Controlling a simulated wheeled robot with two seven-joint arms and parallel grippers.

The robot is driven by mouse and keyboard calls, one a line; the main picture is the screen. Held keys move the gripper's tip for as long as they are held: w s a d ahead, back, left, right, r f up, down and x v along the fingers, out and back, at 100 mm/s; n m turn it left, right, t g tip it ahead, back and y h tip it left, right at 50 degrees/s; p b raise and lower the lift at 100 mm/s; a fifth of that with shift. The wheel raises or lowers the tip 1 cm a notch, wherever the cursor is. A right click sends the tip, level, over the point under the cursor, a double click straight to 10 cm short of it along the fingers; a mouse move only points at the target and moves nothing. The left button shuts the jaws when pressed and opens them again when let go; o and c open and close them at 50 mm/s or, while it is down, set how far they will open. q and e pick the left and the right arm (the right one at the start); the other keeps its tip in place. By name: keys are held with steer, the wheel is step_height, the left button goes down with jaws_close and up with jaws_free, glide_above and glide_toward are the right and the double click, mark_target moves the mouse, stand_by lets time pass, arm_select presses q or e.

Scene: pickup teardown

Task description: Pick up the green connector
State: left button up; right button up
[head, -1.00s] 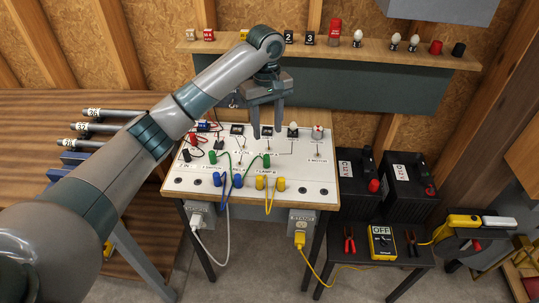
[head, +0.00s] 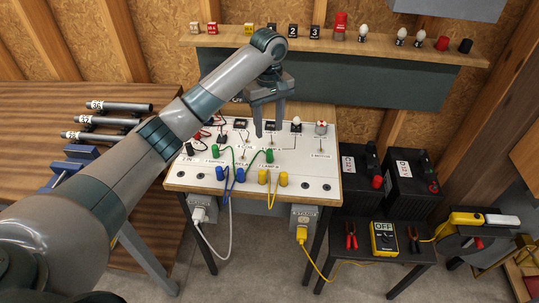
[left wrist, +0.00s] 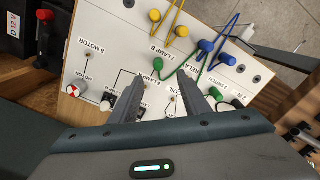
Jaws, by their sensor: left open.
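Two green connectors show on the white circuit board (head: 310,170), joined by a green lead: one green connector (head: 214,151) at the left, another green connector (head: 269,156) near the middle. I cannot tell which one the task means. My left gripper (head: 269,128) is open and empty, pointing down above the board's back half; its fingers (left wrist: 164,80) flank the lamp and coil labels. My right gripper is not in view.
Blue plugs (head: 230,174) and yellow plugs (head: 273,178) with looped leads stand along the board's front. A knob (head: 321,128) sits at its back right. A shelf (head: 400,55) with small items runs behind. A low stand at right holds a yellow meter (head: 385,238).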

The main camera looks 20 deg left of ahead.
arm_select(q)
steer(key=p, duration=0.2)
glide_above(270, 150)
steer(key=f, duration=0.3)
steer(key=s+f, duration=0.1)
steer(key=f, duration=0.1)
steer(key=shift+f, duration=0.3)
steer(key=shift+w+f, duration=0.1)
steer(key=shift+f, duration=0.65)
steer(key=shift+w+f+p, duration=0.1)
steer(key=shift+f+p, duration=0.5)
steer(key=shift+f, duration=0.05)
steer(key=f+p, duration=0.1)
steer(key=f, duration=0.2)
steer(key=shift+w, duration=0.2)
steer(key=shift+f, duration=0.45)
steer(key=c, duration=1.1)
